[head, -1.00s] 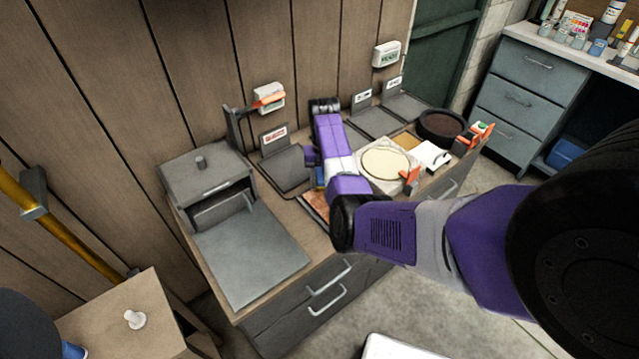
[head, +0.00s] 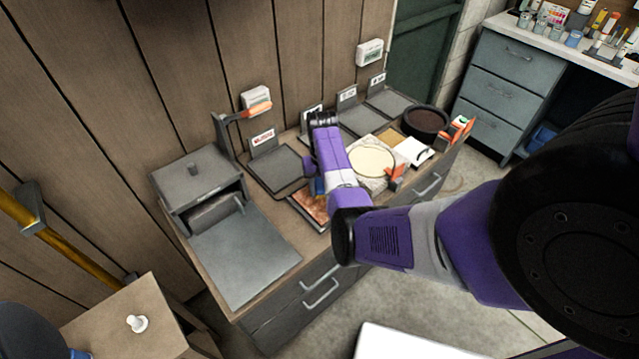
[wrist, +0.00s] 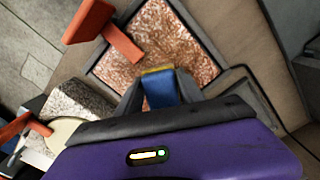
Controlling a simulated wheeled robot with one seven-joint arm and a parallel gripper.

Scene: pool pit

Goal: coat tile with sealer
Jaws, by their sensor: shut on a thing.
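A reddish-brown speckled tile (wrist: 165,45) lies in a dark tray (wrist: 222,50) below my gripper (wrist: 160,92) in the wrist view. In the head view the tile (head: 313,206) shows partly at the counter's front, beside my arm. My gripper is shut on a blue block with a yellow edge (wrist: 160,88), perhaps an applicator. It is over the tile's near edge; contact cannot be told. A cream disc (head: 371,160) sits on a pale stone block (head: 385,182) to the right, with an orange piece (head: 396,174) at its edge. I cannot tell which container holds sealer.
An orange T-shaped piece (wrist: 105,30) is close to the tile's left corner. A grey box with a flat plate (head: 240,255) fills the counter's left. Dark trays (head: 280,168) line the wall. A dark round bowl (head: 426,121) stands at the far right.

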